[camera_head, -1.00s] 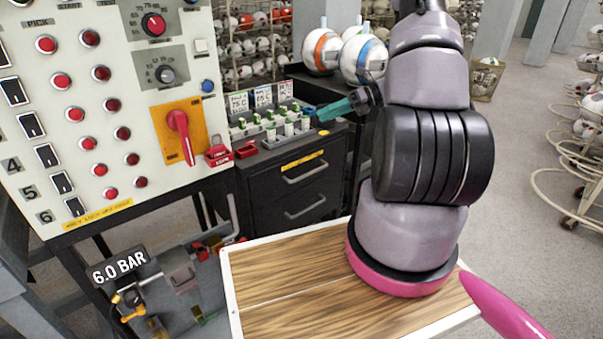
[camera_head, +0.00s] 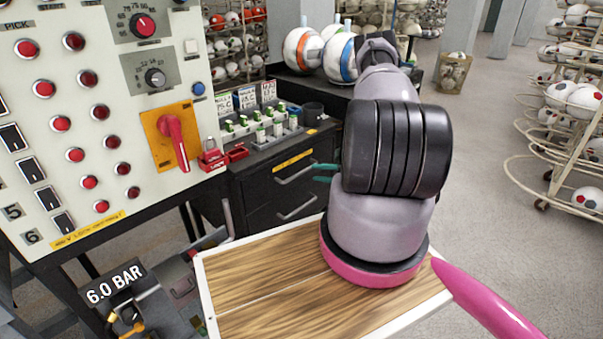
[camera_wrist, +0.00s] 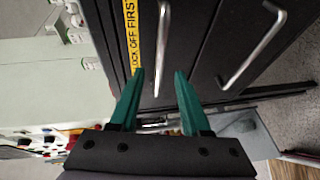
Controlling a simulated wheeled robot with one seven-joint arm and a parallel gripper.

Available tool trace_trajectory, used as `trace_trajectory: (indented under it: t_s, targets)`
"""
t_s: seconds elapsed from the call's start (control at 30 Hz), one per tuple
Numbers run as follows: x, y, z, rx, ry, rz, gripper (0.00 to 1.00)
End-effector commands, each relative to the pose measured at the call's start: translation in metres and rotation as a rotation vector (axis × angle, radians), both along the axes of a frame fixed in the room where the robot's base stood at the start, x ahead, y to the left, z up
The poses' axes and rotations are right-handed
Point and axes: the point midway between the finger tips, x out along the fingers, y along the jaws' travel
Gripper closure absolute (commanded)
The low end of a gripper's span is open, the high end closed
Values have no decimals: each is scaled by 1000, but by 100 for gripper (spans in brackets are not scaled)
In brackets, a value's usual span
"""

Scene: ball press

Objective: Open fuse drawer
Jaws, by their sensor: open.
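The black cabinet has two drawers, both shut. The upper drawer (camera_head: 262,188) bears a yellow label and a silver bar handle (camera_head: 297,174); in the wrist view the label reads "LOCK OFF FIRST" beside the same handle (camera_wrist: 162,45). The lower drawer has a similar handle (camera_head: 298,208). My gripper (camera_head: 322,173) has teal fingers in front of the cabinet, just right of the upper handle; my arm hides part of it. In the wrist view the fingers (camera_wrist: 157,88) are spread and empty, with the upper handle's end near the gap between their tips.
Fuses and cards (camera_head: 262,122) stand on the cabinet top. A red padlock (camera_head: 211,158) hangs by the red rotary switch (camera_head: 173,140) on the control panel. A wooden-topped board (camera_head: 270,290) lies below my arm.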

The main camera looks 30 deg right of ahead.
Motion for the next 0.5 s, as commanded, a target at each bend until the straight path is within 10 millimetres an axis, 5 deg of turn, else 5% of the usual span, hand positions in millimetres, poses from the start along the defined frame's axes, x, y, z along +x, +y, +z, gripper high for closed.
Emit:
trace_trajectory:
  t_s: [0.2,0.5]
  targets:
    - [30,29,-7,-1,-2,5,53]
    - [50,47,-13,-2,-1,3,53]
